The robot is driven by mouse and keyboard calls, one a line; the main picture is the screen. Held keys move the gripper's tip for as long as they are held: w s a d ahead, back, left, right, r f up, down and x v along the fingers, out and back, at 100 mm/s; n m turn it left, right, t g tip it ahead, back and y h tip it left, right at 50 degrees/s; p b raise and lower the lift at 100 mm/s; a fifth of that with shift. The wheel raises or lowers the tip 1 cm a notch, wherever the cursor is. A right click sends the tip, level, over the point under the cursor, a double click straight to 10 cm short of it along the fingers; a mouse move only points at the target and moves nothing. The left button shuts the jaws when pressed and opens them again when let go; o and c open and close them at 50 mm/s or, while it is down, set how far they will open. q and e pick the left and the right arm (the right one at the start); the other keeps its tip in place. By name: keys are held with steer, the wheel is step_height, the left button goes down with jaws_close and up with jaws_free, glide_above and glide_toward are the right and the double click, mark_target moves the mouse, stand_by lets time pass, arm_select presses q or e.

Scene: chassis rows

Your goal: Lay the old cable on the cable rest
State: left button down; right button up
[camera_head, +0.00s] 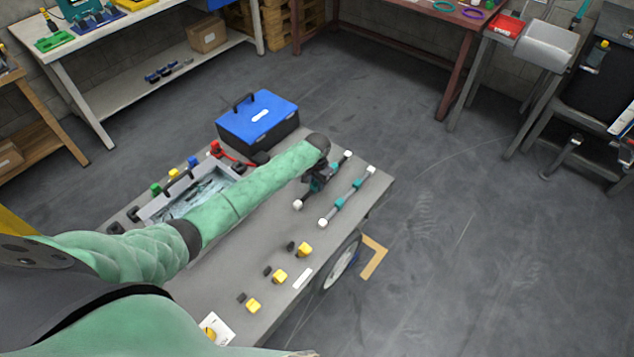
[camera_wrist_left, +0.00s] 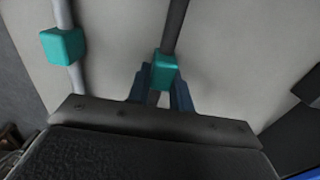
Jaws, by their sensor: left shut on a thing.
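My left gripper (camera_head: 316,182) is over the right part of the grey cart top. In the left wrist view its dark blue fingers are shut on a teal block (camera_wrist_left: 164,70) on a dark cable (camera_wrist_left: 174,28). White end pieces (camera_head: 298,204) show at both ends of that cable in the head view; the gripper hides most of its middle. A second, light grey cable (camera_head: 348,194) with two teal blocks and white ends lies parallel to its right. It also shows in the left wrist view (camera_wrist_left: 63,14). I cannot tell which part is the cable rest. My right gripper is not in view.
A blue-lidded toolbox (camera_head: 262,117) stands at the cart's back edge. A grey tray (camera_head: 150,209) lies partly behind my left arm, with coloured pieces along its far side. Several yellow blocks (camera_head: 279,277) line the near edge. The floor right of the cart is mostly clear.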

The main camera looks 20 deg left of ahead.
arm_select(q)
steer(key=shift+f, duration=0.5)
steer(key=shift+c, duration=1.9)
jaws_free()
